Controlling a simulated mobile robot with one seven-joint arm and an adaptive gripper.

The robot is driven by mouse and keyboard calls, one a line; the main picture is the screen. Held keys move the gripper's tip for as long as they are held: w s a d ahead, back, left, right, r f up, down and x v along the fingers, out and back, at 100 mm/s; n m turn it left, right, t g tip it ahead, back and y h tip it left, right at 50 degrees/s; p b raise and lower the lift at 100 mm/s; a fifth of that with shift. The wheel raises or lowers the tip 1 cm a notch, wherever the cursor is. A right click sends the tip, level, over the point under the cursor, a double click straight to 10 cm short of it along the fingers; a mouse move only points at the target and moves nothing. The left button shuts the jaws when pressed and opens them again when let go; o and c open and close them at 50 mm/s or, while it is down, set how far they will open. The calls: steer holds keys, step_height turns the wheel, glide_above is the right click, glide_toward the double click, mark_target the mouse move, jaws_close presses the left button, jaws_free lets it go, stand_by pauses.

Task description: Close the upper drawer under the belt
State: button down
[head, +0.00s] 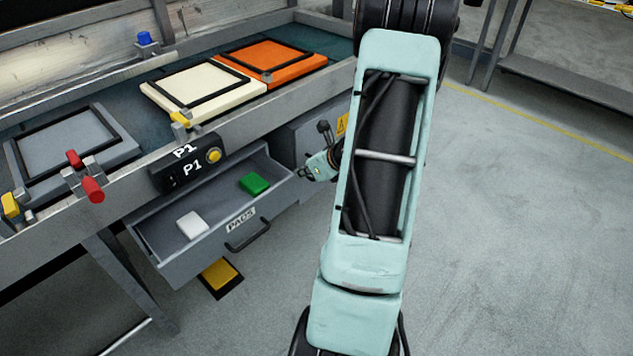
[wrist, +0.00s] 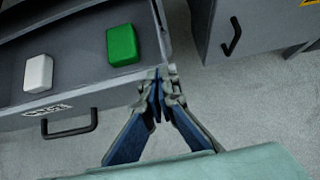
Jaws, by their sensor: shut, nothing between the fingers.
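The upper drawer (head: 173,268) under the belt stands open, a grey tray with a "PADS" label and a dark handle (head: 248,235) on its front. A white pad (head: 192,225) and a green pad (head: 254,184) lie inside it. In the wrist view the drawer front (wrist: 115,97), its handle (wrist: 70,128), the white pad (wrist: 38,73) and the green pad (wrist: 122,45) show at the left. My gripper (head: 303,173) is shut and empty, near the drawer's right front corner. In the wrist view my gripper (wrist: 160,72) overlaps that corner; I cannot tell whether it touches.
The belt (head: 110,85) carries grey (head: 70,141), cream (head: 200,91) and orange (head: 272,62) frames. A black P1 button box (head: 185,163) hangs on its edge above the drawer. A grey cabinet (wrist: 255,25) with a handle stands right of the drawer. Floor on the right is clear.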

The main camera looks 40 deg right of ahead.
steer(key=w+a+p, duration=0.1)
steer(key=w+p, duration=0.1)
steer(key=w, duration=1.2)
steer(key=shift+w, duration=0.25)
steer(key=shift+s+f, duration=0.15)
